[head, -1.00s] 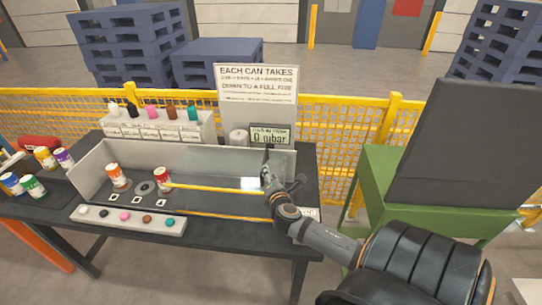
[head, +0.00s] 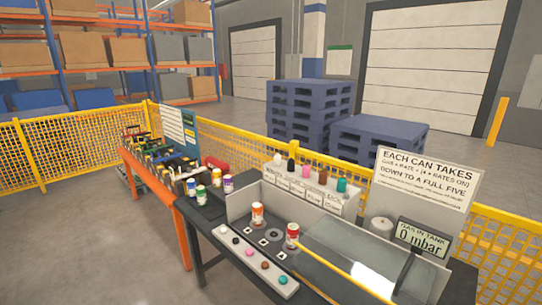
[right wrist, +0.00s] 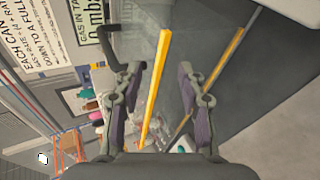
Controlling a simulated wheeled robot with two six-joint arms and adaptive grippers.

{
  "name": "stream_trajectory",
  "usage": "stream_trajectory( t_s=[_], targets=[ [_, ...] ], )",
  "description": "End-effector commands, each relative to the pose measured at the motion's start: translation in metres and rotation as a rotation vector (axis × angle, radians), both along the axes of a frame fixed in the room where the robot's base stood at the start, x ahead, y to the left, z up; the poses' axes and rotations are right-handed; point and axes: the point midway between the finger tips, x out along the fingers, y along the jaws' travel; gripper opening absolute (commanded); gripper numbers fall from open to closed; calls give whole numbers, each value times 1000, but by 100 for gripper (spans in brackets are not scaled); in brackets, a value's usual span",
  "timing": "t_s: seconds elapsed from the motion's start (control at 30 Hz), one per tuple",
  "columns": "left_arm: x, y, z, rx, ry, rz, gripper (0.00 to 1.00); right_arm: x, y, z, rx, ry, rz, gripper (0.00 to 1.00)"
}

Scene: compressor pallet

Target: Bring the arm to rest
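My right gripper (right wrist: 159,72) shows in the right wrist view. Its two fingers are spread with a clear gap and hold nothing. A yellow-edged clear lid (right wrist: 163,60) lies beyond the fingers, and its black handle (right wrist: 92,42) is to the left of them, apart from the gripper. In the head view neither of my arms shows. There the clear lid (head: 350,245) lies over the right part of the grey tank (head: 238,205), and the gauge (head: 420,240) reads 0 mbar. My left gripper is in neither current view.
Two cans, one orange-labelled (head: 257,214) and one red-labelled (head: 292,235), stand in the tank's uncovered left part. A button strip (head: 255,262) runs along the front. A sign (head: 420,180) and yellow fence (head: 230,148) stand behind. Open floor (head: 80,240) is at left.

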Motion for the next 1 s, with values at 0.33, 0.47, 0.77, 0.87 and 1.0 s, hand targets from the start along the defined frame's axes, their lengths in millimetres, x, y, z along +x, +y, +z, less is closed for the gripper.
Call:
stream_trajectory(
  t_s=[0.33,0.47,0.77,0.87,1.0],
  targets=[
    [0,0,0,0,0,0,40,-94,107,-43,806,110,-495,39],
    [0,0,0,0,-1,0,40,-120,144,-41,998,175,-632,39],
    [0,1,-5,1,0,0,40,-110,138,-142,1002,215,-681,39],
    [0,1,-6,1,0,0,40,-111,134,-184,997,228,-693,39],
    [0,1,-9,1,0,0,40,-123,126,-256,989,250,-715,39]
  ],
)
